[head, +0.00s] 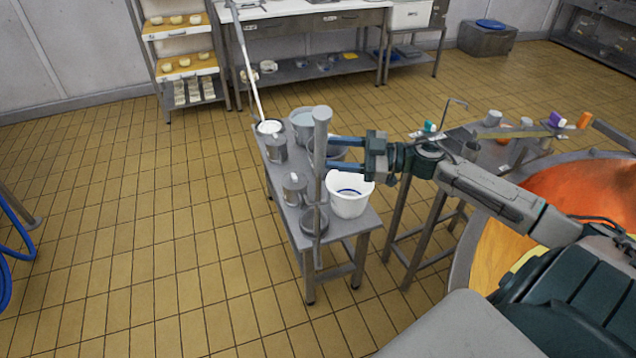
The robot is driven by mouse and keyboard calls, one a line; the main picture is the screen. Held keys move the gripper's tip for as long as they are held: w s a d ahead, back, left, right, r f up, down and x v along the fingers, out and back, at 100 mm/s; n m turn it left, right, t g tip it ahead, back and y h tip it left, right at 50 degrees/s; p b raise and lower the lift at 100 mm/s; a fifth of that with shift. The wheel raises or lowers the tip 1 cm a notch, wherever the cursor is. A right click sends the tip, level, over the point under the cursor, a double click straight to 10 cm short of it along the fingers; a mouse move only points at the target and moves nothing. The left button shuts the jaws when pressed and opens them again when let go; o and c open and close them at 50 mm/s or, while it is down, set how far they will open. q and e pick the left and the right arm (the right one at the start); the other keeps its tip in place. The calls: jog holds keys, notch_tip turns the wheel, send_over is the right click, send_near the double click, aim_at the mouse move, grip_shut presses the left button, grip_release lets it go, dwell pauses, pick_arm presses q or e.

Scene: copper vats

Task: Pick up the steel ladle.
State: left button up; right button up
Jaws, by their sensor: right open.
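A long grey metal piece (319,185), seemingly the steel ladle, shows as a near-vertical bar with a thicker top end. It crosses in front of a small grey table (362,222). A dark round shape (313,221) lies beside its lower part; I cannot tell whether it is the bowl. My right gripper (332,154) comes in from the right, open and empty. Its two blue fingers point left, one above the other in the picture, with their tips close to the bar. I cannot tell whether they touch it. My left gripper is not in view.
The table holds a white bucket (349,196), a grey pot (294,188) and several other vessels. A long pale pole (247,68) leans up from its far end. A copper vat (580,205) stands at the right. The tiled floor on the left is mostly clear.

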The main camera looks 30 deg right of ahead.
aim_at(316, 166)
jog(key=p+x, duration=0.1)
jog(key=x, duration=0.1)
jog(key=p+x, duration=0.2)
jog(key=x, duration=0.1)
jog(key=shift+w+r, duration=0.15)
jog(key=shift+w, duration=0.25)
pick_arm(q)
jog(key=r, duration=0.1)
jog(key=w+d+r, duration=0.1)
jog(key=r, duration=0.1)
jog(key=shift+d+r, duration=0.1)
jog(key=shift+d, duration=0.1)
pick_arm(e)
jog(key=shift+w+a, duration=0.3)
jog(key=shift+a, duration=0.1)
